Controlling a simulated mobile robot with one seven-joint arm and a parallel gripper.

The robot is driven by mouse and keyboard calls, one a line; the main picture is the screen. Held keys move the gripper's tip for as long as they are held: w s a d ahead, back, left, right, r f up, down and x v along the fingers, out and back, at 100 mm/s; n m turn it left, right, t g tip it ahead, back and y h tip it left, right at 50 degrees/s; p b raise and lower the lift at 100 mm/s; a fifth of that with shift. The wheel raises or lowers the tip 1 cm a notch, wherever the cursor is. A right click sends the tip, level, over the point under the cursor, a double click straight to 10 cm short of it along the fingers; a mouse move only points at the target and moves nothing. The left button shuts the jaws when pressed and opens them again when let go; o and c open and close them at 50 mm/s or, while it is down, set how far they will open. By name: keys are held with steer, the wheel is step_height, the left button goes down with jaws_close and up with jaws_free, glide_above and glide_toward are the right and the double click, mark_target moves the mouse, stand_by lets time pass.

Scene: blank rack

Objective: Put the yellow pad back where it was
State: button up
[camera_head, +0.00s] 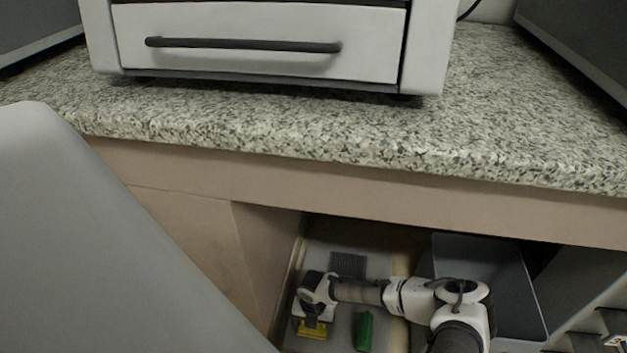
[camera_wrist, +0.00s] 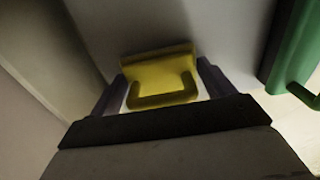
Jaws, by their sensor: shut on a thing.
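The yellow pad (camera_wrist: 160,78) has a raised handle and sits between the two fingers of my gripper (camera_wrist: 162,100) in the wrist view. In the head view the yellow pad (camera_head: 313,329) shows just below my gripper (camera_head: 310,322), low in the open space under the counter. My gripper is shut on the pad. The pad is close to a light grey surface; I cannot tell whether it touches it.
A green object with a handle (camera_head: 364,331) is right of the pad; it also shows in the wrist view (camera_wrist: 296,45). A dark grid-like patch (camera_head: 348,264) lies behind. A wooden side wall (camera_head: 262,250) is close on the left. The granite counter (camera_head: 300,125) overhangs above.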

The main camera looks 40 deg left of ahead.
steer(key=shift+r, duration=0.1)
steer(key=o, duration=0.9)
step_height(320, 180, up, 12)
steer(key=p, duration=0.4)
